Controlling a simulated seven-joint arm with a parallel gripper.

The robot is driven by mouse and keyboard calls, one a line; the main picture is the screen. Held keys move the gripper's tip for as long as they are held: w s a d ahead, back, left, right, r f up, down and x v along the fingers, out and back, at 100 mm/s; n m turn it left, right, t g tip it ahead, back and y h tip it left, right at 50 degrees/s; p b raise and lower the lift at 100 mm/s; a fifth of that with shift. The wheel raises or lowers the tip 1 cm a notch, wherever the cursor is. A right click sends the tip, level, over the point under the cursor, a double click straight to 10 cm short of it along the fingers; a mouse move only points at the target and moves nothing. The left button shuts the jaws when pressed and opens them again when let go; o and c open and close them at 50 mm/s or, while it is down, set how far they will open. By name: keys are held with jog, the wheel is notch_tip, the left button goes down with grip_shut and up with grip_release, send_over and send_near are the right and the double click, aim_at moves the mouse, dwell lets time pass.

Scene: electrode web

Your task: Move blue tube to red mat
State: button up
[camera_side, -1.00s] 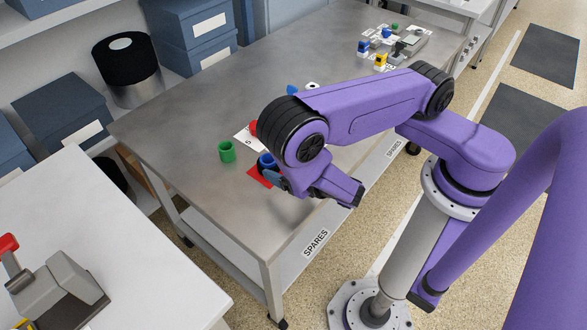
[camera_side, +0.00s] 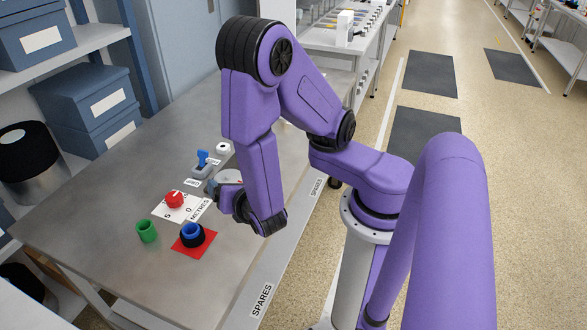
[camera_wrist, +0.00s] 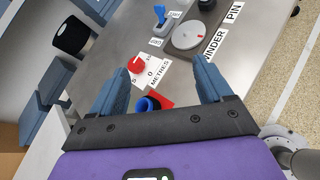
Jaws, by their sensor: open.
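The blue tube (camera_side: 192,231) stands upright on the red mat (camera_side: 209,237); its lower part looks dark. In the wrist view the blue tube (camera_wrist: 146,104) shows beyond the palm edge, between the fingers, with part of the red mat (camera_wrist: 166,101) beside it. My gripper (camera_wrist: 158,85) is open, with nothing between its fingers. In the side view my gripper (camera_side: 214,187) is apart from the tube, above and behind it, partly hidden by my arm.
A green tube (camera_side: 147,231) stands left of the mat. A red knob (camera_side: 175,199) sits on a white METRES card (camera_side: 188,212) behind it. A blue-levered device (camera_side: 202,162) and a grey dial (camera_wrist: 188,36) stand farther back. The metal table's (camera_side: 95,225) left part is clear.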

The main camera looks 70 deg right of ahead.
jog(key=s+r+m+g+y, duration=0.8)
jog(key=s+r+m+g, duration=0.2)
jog(key=s, duration=0.4)
jog(key=shift+s+m+y, duration=0.3)
jog(key=shift+m, duration=0.4)
